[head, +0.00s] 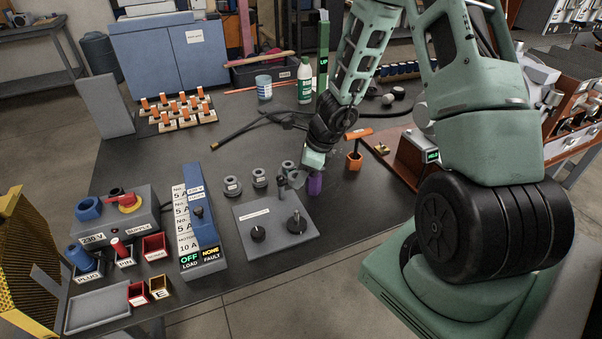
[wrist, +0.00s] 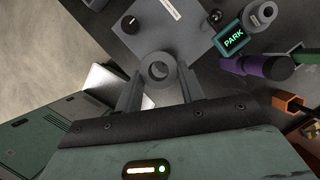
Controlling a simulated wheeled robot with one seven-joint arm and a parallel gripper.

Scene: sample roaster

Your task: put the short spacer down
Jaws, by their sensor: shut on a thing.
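My gripper (wrist: 158,86) is shut on a grey ring-shaped piece, the short spacer (wrist: 157,69), which shows between the two fingers in the wrist view. In the head view my gripper (head: 297,179) is low over the table, just behind a grey plate (head: 268,243) with two dark knobs, the left one (head: 258,234) shorter than the right one (head: 297,223). Whether the spacer touches anything beneath it cannot be told. Other grey spacers with labels stand to the left, one (head: 232,187) and another (head: 260,178); a third grey piece (head: 288,168) is behind my gripper.
A purple piece (head: 315,184) stands close on the right of my gripper, with an orange-handled tool (head: 355,150) beyond. A lit PARK display (wrist: 233,38) shows in the wrist view. A blue fault panel (head: 205,225) is left of the plate. Dark tabletop is clear right of the plate.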

